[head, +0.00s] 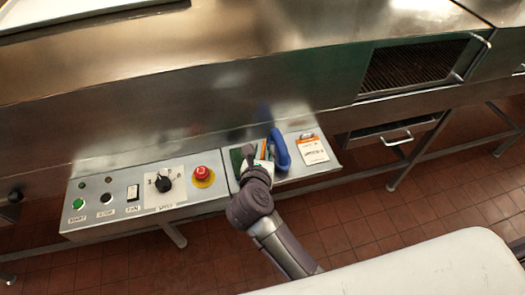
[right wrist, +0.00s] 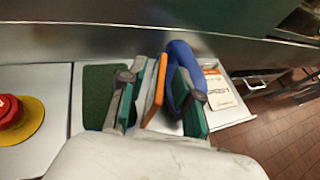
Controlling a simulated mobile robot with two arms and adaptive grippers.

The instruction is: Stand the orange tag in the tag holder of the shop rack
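An orange tag (right wrist: 154,88), thin and seen nearly edge-on, stands tilted between the fingers of my right gripper (right wrist: 158,98) in the right wrist view. The fingers are spread, with visible gaps to the tag. In the head view my right gripper (head: 254,160) is over the right part of the panel and hides much of what lies under it. A blue curved piece (right wrist: 180,62) stands right beside the tag; it also shows in the head view (head: 280,150). I cannot make out the tag holder or the shop rack. My left gripper is not in view.
A red stop button (head: 202,173) and a black knob (head: 163,184) sit left of my gripper on the steel panel. A dark green pad (right wrist: 100,92) lies left of the fingers. A white card with an orange strip (head: 313,151) lies at the right end.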

